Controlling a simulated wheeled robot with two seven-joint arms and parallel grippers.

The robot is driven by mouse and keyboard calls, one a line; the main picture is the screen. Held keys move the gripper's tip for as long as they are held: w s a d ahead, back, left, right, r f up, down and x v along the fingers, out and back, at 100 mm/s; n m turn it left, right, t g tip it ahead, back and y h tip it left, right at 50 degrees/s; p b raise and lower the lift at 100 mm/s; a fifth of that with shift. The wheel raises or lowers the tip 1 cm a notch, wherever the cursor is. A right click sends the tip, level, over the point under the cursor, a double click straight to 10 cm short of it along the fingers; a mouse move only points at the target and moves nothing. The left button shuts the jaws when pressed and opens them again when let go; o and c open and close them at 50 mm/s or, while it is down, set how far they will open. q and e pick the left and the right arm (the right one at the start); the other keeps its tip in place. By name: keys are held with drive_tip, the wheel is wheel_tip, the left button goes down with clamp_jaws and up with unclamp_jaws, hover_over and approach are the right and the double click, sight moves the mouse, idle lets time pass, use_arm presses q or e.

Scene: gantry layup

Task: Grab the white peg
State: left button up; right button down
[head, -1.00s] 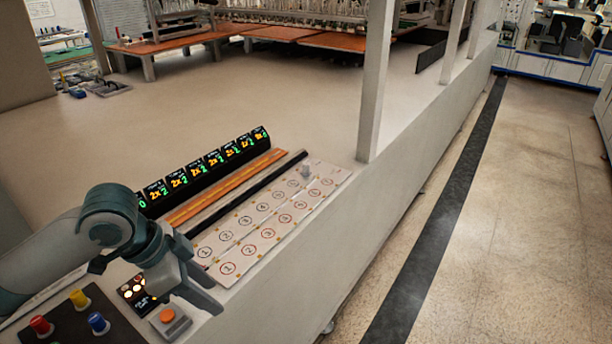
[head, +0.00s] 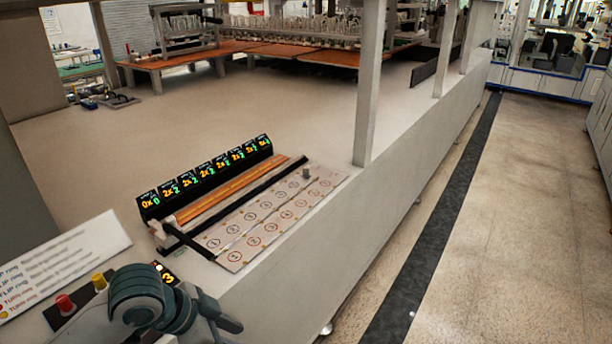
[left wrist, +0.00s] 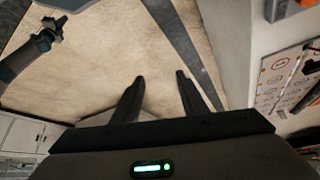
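A small pale grey-white peg (head: 306,174) stands upright at the far end of the white board (head: 322,190) with numbered circles. It is the only peg I see that could be the white one. My left gripper (left wrist: 158,78) is open and empty in the left wrist view, its two dark fingers apart over the floor. In the head view, my left arm is at the bottom edge, well short of the peg, and its fingers are partly cut off. In the left wrist view, what seems to be my right gripper (left wrist: 50,30) is at the upper left, its fingers unclear.
A red knob (head: 65,303) and a yellow knob (head: 99,281) stand on a dark panel at lower left, beside a white text sign (head: 60,262). A row of lit displays (head: 205,172) lies behind the board. A post (head: 368,85) rises past its far end.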

use_arm(q)
drive_tip(key=s+a+f+n+y, duration=0.2)
drive_tip(key=s+a+f+n, duration=0.1)
drive_tip(key=s+f, duration=0.4)
drive_tip(key=s+a+f+n+y, duration=0.1)
drive_tip(key=s+a+f+n, duration=0.15)
drive_tip(key=s+f, duration=0.45)
drive_tip(key=s+a+f+n+y, duration=0.2)
drive_tip(key=s+f+n, duration=0.2)
drive_tip(key=f, duration=0.7)
drive_tip(key=s+a+f+g+b, duration=0.1)
drive_tip(key=s+f, duration=0.2)
drive_tip(key=f, duration=1.1)
drive_tip(key=s+a+f+b, duration=0.1)
drive_tip(key=s+f, duration=0.2)
drive_tip(key=f, duration=1)
drive_tip(key=s+a+f+g+b, duration=0.1)
drive_tip(key=s+a+f, duration=0.2)
drive_tip(key=s+f, duration=1.3)
drive_tip(key=shift+s+f, duration=0.2)
drive_tip(key=shift+f, duration=0.25)
use_arm(e)
drive_tip(key=f, duration=0.3)
drive_tip(key=shift+s+a+f, duration=0.1)
drive_tip(key=shift+s+a, duration=0.1)
drive_tip(key=shift+s, duration=0.2)
